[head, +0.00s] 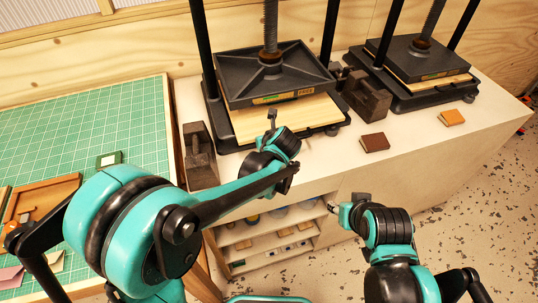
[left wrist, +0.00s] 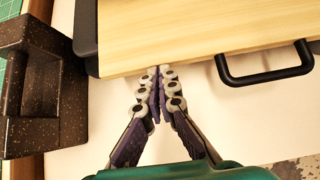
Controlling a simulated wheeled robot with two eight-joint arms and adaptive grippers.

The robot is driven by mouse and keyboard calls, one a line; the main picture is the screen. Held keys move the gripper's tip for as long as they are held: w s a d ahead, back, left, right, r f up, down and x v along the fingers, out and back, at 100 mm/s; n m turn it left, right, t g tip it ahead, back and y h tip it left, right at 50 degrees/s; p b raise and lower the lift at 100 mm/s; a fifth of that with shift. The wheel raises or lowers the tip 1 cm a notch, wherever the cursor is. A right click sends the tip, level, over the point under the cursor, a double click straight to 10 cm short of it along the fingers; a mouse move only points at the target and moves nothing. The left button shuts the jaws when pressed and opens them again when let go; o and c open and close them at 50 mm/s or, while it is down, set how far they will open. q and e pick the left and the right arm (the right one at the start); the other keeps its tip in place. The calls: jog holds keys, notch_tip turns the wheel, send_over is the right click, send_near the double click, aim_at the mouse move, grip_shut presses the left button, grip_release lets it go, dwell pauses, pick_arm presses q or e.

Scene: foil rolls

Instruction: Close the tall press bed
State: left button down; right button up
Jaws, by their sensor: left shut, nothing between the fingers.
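The left press has a black platen (head: 235,92) raised on a screw above a pale wooden bed (head: 240,125). The bed sticks out towards the front. In the left wrist view the bed (left wrist: 200,35) fills the top, with a black bar handle (left wrist: 265,78) on its front edge. My left gripper (head: 272,117) is at that front edge. In the left wrist view its shut, empty fingers (left wrist: 159,72) meet the edge, left of the handle; whether they touch is unclear. My right gripper (head: 338,213) hangs in front of the bench; its fingers are too small to read.
A second press (head: 410,60) stands at right. Dark metal blocks lie left (head: 200,155) and right (head: 366,95) of the left press. A brown book (head: 374,142) and an orange book (head: 451,117) lie on the white bench top (head: 420,140). A green cutting mat (head: 90,125) is at left.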

pick_arm(q)
jog(key=shift+w+a, duration=0.25)
jog(key=shift+w, duration=0.4)
jog(key=shift+w+a, duration=0.2)
jog(key=shift+w, duration=0.45)
jog(key=shift+s, duration=0.1)
